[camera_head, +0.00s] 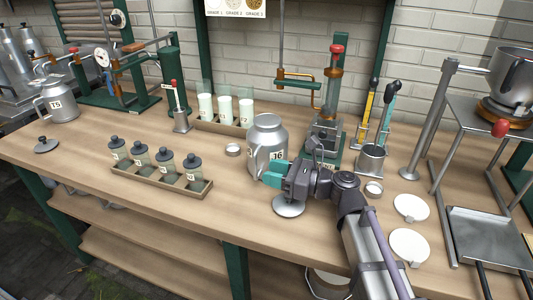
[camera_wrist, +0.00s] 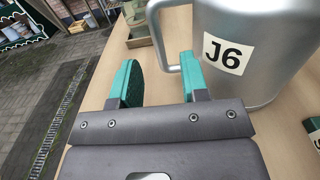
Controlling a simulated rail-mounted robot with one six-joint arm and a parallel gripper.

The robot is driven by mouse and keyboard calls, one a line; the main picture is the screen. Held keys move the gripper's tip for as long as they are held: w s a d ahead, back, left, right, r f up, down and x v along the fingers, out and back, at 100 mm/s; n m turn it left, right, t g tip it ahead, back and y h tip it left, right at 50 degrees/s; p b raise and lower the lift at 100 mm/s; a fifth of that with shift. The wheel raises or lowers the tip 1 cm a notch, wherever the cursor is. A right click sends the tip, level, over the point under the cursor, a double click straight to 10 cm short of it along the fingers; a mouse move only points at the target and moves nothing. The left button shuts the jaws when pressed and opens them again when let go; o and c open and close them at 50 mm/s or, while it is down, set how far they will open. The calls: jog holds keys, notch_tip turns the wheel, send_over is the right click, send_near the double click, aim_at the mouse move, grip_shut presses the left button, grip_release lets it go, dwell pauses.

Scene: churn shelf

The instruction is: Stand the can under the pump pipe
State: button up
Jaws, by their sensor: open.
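A grey metal can labelled J6 (camera_head: 267,136) stands upright on the wooden bench near its middle. It fills the upper right of the wrist view (camera_wrist: 255,75), with its side handle (camera_wrist: 164,45) toward my fingers. My gripper (camera_head: 271,175) is low at the can's front. In the wrist view my gripper's teal fingers (camera_wrist: 160,85) are apart, with the handle showing between them; I cannot tell if they touch it. Behind the can to the right, a brass pipe (camera_head: 317,102) curves beside a column with a red knob. A second can, labelled T5 (camera_head: 60,104), stands at the far left.
A round grey lid (camera_head: 289,208) lies in front of the J6 can. A wooden rack (camera_head: 145,186) of lidded jars is left of it. White-filled glasses (camera_head: 226,109) stand behind. A metal cup (camera_head: 371,160) and white discs (camera_head: 411,207) are right.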

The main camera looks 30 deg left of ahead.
aim_at(255, 176)
jog(key=x, duration=0.5)
jog(key=shift+a, duration=0.15)
grip_shut()
dwell(1.1)
